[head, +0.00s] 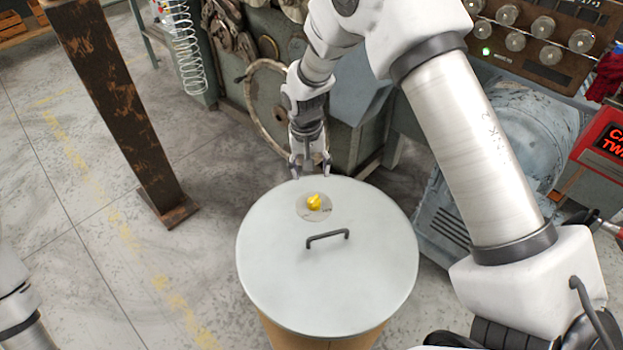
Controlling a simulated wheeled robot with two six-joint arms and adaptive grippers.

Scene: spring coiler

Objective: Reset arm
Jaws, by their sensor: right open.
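My right arm comes in from the right and reaches over the scene. Its gripper (309,168) is open and empty, pointing down at the far edge of a round grey lid (280,265). A yellow knob (314,202) on a round plate sits on the lid, just in front of the gripper and apart from it. A dark handle (327,238) stands in the middle of the lid. Part of my left arm shows at the lower left edge; its gripper is out of view.
The lid tops a brown drum (320,338). Behind it stands a green machine with a handwheel (266,105) and a hanging spring (186,50). A rusty post (115,100) stands at left. A control panel (545,35) and red box (602,150) are at right.

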